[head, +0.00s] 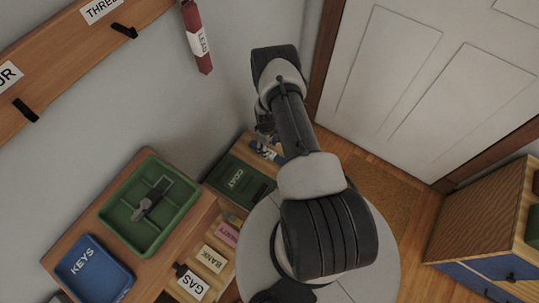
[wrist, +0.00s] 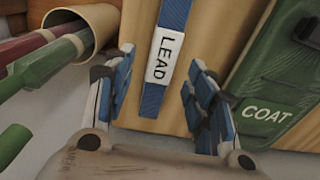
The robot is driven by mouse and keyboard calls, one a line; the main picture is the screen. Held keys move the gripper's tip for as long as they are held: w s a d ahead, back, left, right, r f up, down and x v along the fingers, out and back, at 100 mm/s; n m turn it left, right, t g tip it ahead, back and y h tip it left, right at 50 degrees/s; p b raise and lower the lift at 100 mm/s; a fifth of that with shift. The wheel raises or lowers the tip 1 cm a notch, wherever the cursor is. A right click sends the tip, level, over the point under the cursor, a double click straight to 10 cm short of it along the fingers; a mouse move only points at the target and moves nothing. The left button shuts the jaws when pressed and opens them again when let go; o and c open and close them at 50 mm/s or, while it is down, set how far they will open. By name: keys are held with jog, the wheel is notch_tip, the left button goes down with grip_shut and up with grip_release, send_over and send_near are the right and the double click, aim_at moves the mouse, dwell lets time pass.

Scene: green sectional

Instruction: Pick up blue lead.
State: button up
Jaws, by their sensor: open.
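The blue lead (wrist: 150,102) is a blue strap with a white label reading LEAD. In the wrist view it lies lengthwise on a wooden surface, running up between my fingers. My gripper (wrist: 160,62) is open, with one blue-padded finger on each side of the lead and a gap to both. In the head view my gripper (head: 265,130) is at the far end of my arm, above the wooden unit by the wall. The blue lead (head: 268,153) shows there only in part, beside my arm.
A green piece marked COAT (wrist: 268,108) lies right of the lead. A round holder (wrist: 85,25) with red and green rolled things is at left. A red lead (head: 197,38) hangs on the wall. A green tray (head: 120,220) and a blue KEYS tray (head: 95,268) sit nearer.

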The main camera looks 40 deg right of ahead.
notch_tip(320, 180, down, 4)
jog(key=shift+a+r+b, duration=0.1)
jog(key=shift+r+b, duration=0.15)
jog(key=shift+b, duration=0.35)
jog(key=shift+r, duration=0.1)
jog(key=shift+c, duration=0.6)
jog(key=c, duration=0.8)
